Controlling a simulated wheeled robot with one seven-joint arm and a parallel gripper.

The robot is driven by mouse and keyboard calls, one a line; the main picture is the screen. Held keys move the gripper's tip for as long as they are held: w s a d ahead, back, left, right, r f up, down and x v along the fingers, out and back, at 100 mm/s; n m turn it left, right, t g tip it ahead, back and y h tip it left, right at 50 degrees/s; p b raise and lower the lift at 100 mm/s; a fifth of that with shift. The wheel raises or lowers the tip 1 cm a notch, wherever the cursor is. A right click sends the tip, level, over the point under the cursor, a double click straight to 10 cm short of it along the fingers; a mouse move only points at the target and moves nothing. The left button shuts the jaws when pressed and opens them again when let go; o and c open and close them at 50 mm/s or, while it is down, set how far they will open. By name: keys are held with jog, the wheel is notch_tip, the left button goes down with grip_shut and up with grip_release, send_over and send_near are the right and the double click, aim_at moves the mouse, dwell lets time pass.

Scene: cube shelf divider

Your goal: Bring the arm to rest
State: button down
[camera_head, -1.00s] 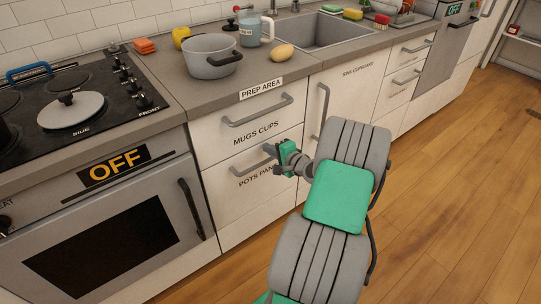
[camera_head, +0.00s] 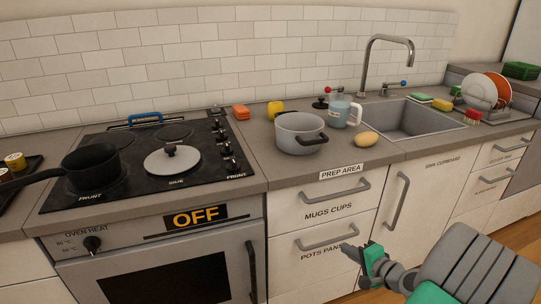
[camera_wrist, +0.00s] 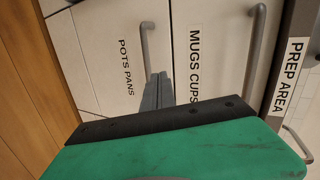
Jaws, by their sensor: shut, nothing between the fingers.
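My gripper (camera_head: 349,253) is low in front of the drawer fronts in the head view, near the "POTS PANS" drawer (camera_head: 293,262). Its fingers are shut and hold nothing. In the wrist view the closed fingers (camera_wrist: 157,92) point toward the drawer fronts, with the "POTS PANS" and "MUGS CUPS" labels on either side. I cannot tell whether the fingertips touch the drawer front. My arm's green and grey links fill the lower right of the head view.
The "MUGS CUPS" drawer (camera_head: 311,196) and sink cupboard (camera_head: 424,197) are shut, with protruding handles. On the counter are a grey pot (camera_head: 297,134), a blue mug (camera_head: 339,112) and a potato-like item (camera_head: 367,139). A black pan (camera_head: 91,166) sits on the hob. Wooden floor (camera_wrist: 28,75) is clear.

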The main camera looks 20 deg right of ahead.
jog(key=w+a+r+n+g+y+p, duration=0.2)
jog(key=w+a+r+n+g+p, duration=0.15)
jog(key=a+r+n+p, duration=0.6)
jog(key=s+a+r+n+g+h+p, duration=0.1)
jog(key=s+a+r+n+g+p, duration=0.2)
jog(key=s+a+r, duration=0.3)
jog(key=s+a+r+n+g+h+p, duration=0.2)
jog(key=s+a+r, duration=0.4)
jog(key=a+r, duration=0.5)
jog(key=n+g+p, duration=0.1)
jog(key=p, duration=0.1)
jog(key=shift+s+a+r+p, duration=0.2)
jog(key=shift+a+r+p, duration=0.15)
jog(key=shift+a, duration=0.05)
